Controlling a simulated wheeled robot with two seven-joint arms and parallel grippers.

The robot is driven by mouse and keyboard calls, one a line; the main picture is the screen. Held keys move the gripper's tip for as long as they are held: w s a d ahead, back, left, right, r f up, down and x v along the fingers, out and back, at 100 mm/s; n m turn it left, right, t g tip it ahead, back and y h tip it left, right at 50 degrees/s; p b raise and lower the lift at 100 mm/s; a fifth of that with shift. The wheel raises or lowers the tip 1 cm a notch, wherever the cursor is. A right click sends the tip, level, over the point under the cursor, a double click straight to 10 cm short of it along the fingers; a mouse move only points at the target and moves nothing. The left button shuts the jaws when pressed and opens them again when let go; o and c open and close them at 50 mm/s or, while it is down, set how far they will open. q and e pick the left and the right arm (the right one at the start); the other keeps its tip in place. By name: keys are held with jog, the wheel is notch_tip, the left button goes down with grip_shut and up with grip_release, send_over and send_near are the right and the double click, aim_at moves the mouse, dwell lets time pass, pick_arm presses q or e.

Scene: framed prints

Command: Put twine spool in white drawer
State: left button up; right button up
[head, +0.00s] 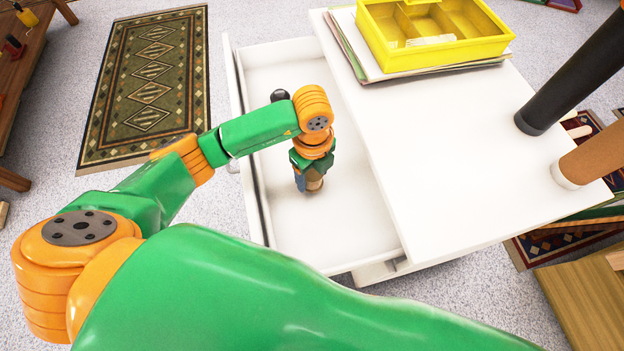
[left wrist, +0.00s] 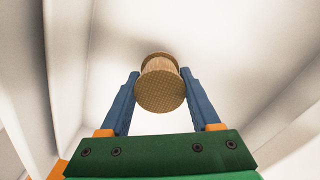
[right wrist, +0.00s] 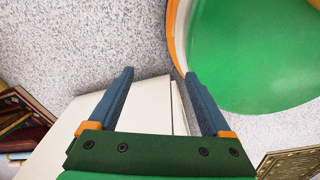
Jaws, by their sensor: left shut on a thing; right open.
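The twine spool (left wrist: 160,84) is tan with round ends, held between the blue fingers of my left gripper (left wrist: 160,88). In the head view the spool (head: 314,184) shows just below my left gripper (head: 306,178), inside the outline of the open white drawer (head: 345,235). The left gripper is shut on the spool. White drawer walls surround it in the left wrist view; whether the spool touches the drawer floor I cannot tell. My right gripper (right wrist: 157,85) is open and empty in the right wrist view, with floor and a white furniture corner beyond it.
A white cabinet top (head: 450,145) lies right of the drawer. It bears a yellow divided tray (head: 395,55) on papers, and dark and brown cylinders (head: 590,155). A patterned rug (head: 145,90) lies left.

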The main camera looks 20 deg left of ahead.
aim_at(313, 172)
pick_arm(q)
notch_tip(313, 172, down, 2)
jog(key=shift+f, duration=0.25)
jog(key=o, duration=1.4)
pick_arm(e)
jog(key=shift+w+d+f, duration=0.2)
jog(key=shift+w+f, duration=0.1)
jog(key=shift+w, duration=0.2)
pick_arm(q)
jog(key=shift+r, duration=0.15)
pick_arm(e)
jog(key=shift+s, duration=0.1)
pick_arm(q)
notch_tip(313, 172, up, 11)
jog(key=p, duration=0.3)
jog(key=shift+r, duration=0.65)
pick_arm(e)
jog(key=r, duration=0.1)
jog(key=s+a+r, duration=0.1)
jog(key=r, duration=0.1)
jog(key=shift+s+a+r, duration=0.1)
jog(key=shift+s+a, duration=0.15)
jog(key=shift+a, duration=0.05)
